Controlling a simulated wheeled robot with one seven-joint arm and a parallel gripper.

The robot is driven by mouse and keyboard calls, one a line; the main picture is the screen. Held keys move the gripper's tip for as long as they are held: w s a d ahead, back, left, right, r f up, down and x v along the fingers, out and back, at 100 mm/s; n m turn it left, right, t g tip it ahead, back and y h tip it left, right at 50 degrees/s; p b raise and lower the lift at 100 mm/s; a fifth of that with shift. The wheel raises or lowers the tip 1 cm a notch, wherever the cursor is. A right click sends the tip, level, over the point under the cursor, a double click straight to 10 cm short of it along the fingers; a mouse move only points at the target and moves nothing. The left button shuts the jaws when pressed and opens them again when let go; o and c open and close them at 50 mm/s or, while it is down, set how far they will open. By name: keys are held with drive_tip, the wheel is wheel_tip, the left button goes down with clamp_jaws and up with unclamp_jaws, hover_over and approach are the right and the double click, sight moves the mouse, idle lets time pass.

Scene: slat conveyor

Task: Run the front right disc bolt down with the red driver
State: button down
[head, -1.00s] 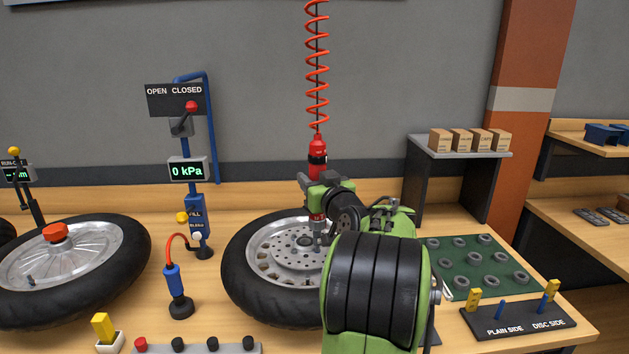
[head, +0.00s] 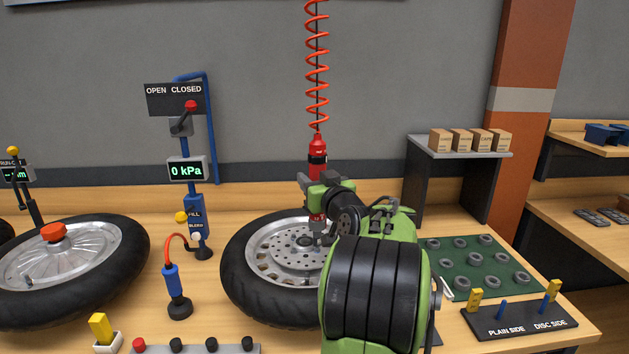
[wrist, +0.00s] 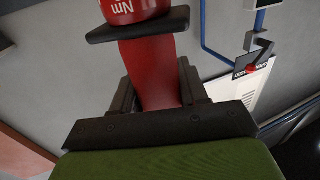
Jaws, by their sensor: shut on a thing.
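The red driver (head: 317,165) hangs upright from a coiled red hose above the middle wheel (head: 268,282). My gripper (head: 318,198) is shut on the red driver. In the wrist view the driver's red body (wrist: 151,75) stands between the dark jaws, with white "Nm" lettering above. The driver's lower end is over the right part of the brake disc (head: 287,252). My arm hides the wheel's right side and the front right disc bolt, so I cannot tell whether the driver's tip touches a bolt.
A blue inflator stand with a 0 kPa display (head: 187,169) and a hose with a blue handle (head: 171,282) stand left of the wheel. Another wheel (head: 75,268) lies at far left. A green mat (head: 470,255) with several grey rings and a black pin board (head: 520,318) lie right.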

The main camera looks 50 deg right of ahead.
sight(315, 157)
drive_tip(key=shift+f+b, duration=0.9)
drive_tip(key=shift+b, duration=0.15)
idle(0.9)
drive_tip(key=shift+f+b, duration=0.15)
drive_tip(key=shift+b, duration=0.55)
drive_tip(key=shift+r, duration=1)
idle(0.8)
drive_tip(key=shift+r+p, duration=2.3)
drive_tip(key=shift+r, duration=0.55)
drive_tip(key=shift+f, duration=0.1)
